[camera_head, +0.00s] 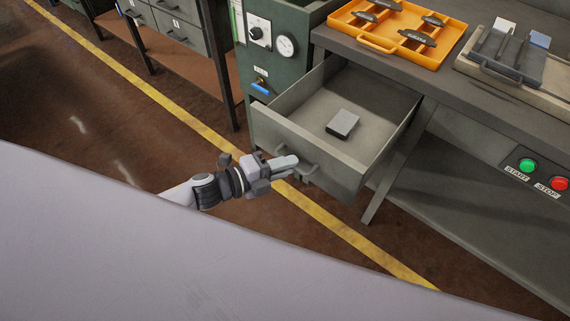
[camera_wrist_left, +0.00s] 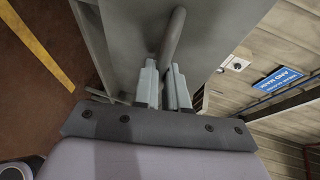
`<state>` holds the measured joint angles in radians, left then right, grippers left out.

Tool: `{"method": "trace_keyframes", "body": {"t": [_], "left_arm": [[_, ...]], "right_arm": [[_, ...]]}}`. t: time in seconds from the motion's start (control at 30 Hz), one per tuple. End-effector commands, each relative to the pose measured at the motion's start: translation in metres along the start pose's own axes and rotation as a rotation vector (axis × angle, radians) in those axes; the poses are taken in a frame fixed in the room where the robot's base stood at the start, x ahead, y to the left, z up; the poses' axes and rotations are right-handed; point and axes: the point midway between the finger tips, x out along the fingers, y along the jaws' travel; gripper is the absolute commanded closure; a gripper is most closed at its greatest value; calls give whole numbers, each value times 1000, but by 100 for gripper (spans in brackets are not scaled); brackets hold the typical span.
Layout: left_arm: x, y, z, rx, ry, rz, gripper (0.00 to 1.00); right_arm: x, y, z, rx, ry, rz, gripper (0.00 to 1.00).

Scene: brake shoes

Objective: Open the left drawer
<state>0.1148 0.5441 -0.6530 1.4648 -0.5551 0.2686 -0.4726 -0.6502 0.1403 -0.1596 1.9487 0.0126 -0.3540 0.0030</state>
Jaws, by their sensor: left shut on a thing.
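The left drawer (camera_head: 278,108) of the grey workbench is pulled well out in the head view, and a small grey box (camera_head: 342,123) lies inside it. My left gripper (camera_head: 294,162) is at the drawer's front face. In the left wrist view its fingers (camera_wrist_left: 165,88) are shut on the drawer handle (camera_wrist_left: 173,35), a grey bar. The handle (camera_head: 311,172) also shows in the head view, partly hidden by the gripper. My right gripper is not in view.
An orange tray (camera_head: 376,43) with dark brake shoes sits on the workbench top (camera_head: 440,80). A second tray (camera_head: 520,80) is to its right. A green cabinet (camera_head: 262,75) with a gauge stands left of the drawer. Green and red buttons (camera_head: 526,165) are at the right.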

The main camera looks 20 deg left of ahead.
Motion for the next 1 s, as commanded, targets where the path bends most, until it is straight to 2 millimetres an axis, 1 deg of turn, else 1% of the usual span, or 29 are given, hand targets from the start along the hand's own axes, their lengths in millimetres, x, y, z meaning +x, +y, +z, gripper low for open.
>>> {"method": "trace_keyframes", "body": {"t": [0.2, 0.23, 0.27, 0.3, 0.57, 0.67, 0.77, 1.0], "left_arm": [[0, -1, 1, 1, -2, -1, 100], [0, -1, 1, 1, -2, -1, 84], [0, -1, 1, 1, -2, -1, 75], [0, -1, 1, 1, -2, -1, 62], [0, 0, 0, 0, -1, 0, 62], [-3, 0, 0, 0, -1, 0, 62], [-14, 1, 1, 0, -2, 2, 62], [-49, 1, 0, 1, -1, 2, 62]], "right_arm": [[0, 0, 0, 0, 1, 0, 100], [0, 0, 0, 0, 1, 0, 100], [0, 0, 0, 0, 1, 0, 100], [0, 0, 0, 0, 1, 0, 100], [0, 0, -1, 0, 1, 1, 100], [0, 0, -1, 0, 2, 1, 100], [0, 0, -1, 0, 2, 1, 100], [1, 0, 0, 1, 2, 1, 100]]}}
